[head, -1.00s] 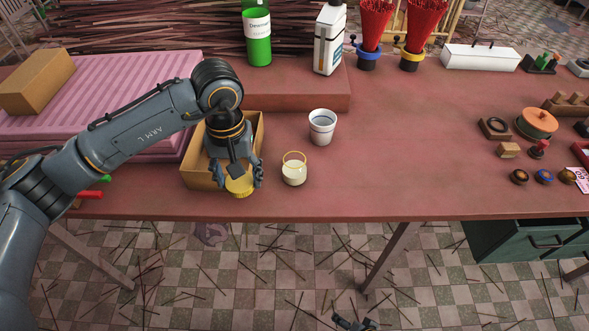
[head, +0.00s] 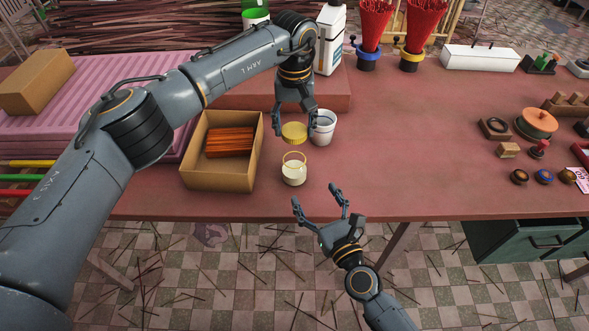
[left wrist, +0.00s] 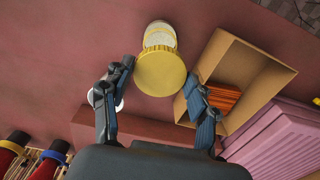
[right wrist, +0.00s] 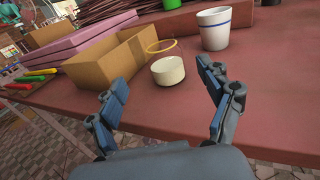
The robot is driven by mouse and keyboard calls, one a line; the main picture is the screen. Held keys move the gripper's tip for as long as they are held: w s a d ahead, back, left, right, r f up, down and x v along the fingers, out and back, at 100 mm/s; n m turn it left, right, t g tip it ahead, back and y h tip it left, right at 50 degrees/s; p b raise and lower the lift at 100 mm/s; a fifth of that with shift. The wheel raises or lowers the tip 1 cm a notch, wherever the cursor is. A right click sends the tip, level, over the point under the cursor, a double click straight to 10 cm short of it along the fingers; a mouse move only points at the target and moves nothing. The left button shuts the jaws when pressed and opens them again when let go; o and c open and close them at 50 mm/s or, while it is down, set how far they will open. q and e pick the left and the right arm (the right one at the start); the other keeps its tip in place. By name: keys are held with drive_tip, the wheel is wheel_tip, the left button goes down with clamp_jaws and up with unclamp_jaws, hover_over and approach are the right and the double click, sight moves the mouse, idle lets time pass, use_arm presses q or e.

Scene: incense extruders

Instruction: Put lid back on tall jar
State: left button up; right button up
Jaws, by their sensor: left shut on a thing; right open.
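The tall jar (head: 294,176) is clear glass with a gold rim and white contents in its lower part. It stands upright and uncovered near the table's front edge, and shows in the right wrist view (right wrist: 168,71). The round yellow lid (head: 294,133) is in my left gripper (head: 294,128), above and slightly behind the jar's mouth, apart from it. In the left wrist view the lid (left wrist: 160,72) sits between the fingers and overlaps part of the jar (left wrist: 160,34). My right gripper (head: 317,196) is open and empty, in front of the jar, its fingers pointing towards it.
A white cup (head: 324,128) with a blue band stands just behind and right of the jar, close to my left gripper. An open cardboard box (head: 219,181) with orange sticks is left of the jar. The table (head: 420,165) right of the jar is clear.

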idle(0.3)
drive_tip(key=x, duration=1.2)
drive_tip(key=shift+c, duration=0.2)
clamp_jaws()
use_arm(q)
hover_over(294, 149)
drive_tip(key=s, duration=0.3)
drive_tip(key=shift+w+f, duration=0.2)
drive_tip(key=shift+f, duration=2.3)
drive_tip(key=shift+f, duration=0.9)
drive_tip(key=shift+f, duration=0.35)
drive_tip(key=shift+f, duration=0.1)
